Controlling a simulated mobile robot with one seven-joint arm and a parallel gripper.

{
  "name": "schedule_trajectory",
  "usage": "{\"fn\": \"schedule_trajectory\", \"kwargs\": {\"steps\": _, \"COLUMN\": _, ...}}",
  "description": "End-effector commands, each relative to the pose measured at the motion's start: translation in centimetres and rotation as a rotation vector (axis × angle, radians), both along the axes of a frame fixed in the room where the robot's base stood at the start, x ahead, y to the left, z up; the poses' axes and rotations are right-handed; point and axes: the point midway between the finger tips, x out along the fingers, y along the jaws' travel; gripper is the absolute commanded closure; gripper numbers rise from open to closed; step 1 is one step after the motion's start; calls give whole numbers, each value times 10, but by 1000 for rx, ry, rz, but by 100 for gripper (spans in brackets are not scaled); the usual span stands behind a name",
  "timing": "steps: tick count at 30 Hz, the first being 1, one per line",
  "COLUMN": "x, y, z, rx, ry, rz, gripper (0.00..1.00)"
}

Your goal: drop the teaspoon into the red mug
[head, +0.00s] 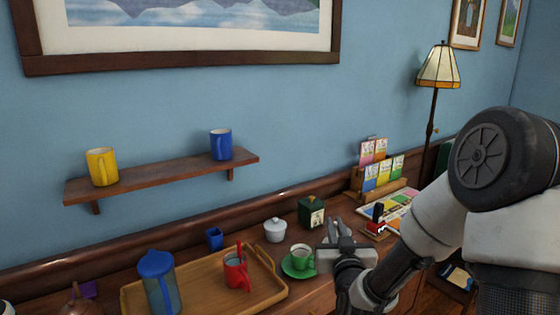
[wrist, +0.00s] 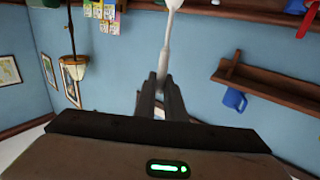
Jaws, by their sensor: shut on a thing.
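In the wrist view a pale grey teaspoon (wrist: 166,35) is held by its handle between my gripper's fingers (wrist: 160,85). Its wider end reaches the top edge of the picture. In the head view my gripper (head: 335,232) is above the sideboard, beside and right of the green cup; the spoon is hard to make out there. The red mug (head: 236,272) stands upright on the wooden tray, to the left of my gripper and apart from it. A thin red thing sticks up from its rim. A red piece (wrist: 307,24) shows at the wrist view's top right corner.
A green cup (head: 301,256) on a saucer stands between my gripper and the tray (head: 200,309). A white lidded pot (head: 275,231), a green box (head: 311,213) and a blue pitcher (head: 159,285) are nearby. Yellow (head: 102,168) and blue (head: 220,146) mugs are on the wall shelf.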

Motion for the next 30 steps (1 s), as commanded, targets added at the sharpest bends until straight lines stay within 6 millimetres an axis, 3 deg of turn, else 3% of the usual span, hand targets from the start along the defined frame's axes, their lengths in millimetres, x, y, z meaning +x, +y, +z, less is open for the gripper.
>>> {"fn": "schedule_trajectory", "kwargs": {"steps": 1, "x": 0, "y": 0, "z": 29, "rx": 0, "ry": -1, "rz": 0, "gripper": 100}}
{"fn": "schedule_trajectory", "kwargs": {"steps": 3, "x": 0, "y": 0, "z": 49, "rx": 0, "ry": -1, "rz": 0, "gripper": 100}}
{"fn": "schedule_trajectory", "kwargs": {"steps": 7, "x": 0, "y": 0, "z": 81, "rx": 0, "ry": 0, "rz": 0, "gripper": 100}}
{"fn": "schedule_trajectory", "kwargs": {"steps": 12, "x": 0, "y": 0, "z": 102, "rx": 0, "ry": 0, "rz": 1, "gripper": 100}}
{"fn": "schedule_trajectory", "kwargs": {"steps": 26, "x": 0, "y": 0, "z": 105, "rx": 0, "ry": 1, "rz": 1, "gripper": 100}}
{"fn": "schedule_trajectory", "kwargs": {"steps": 30, "x": -6, "y": -1, "z": 81, "rx": -3, "ry": 10, "rz": 3, "gripper": 100}}
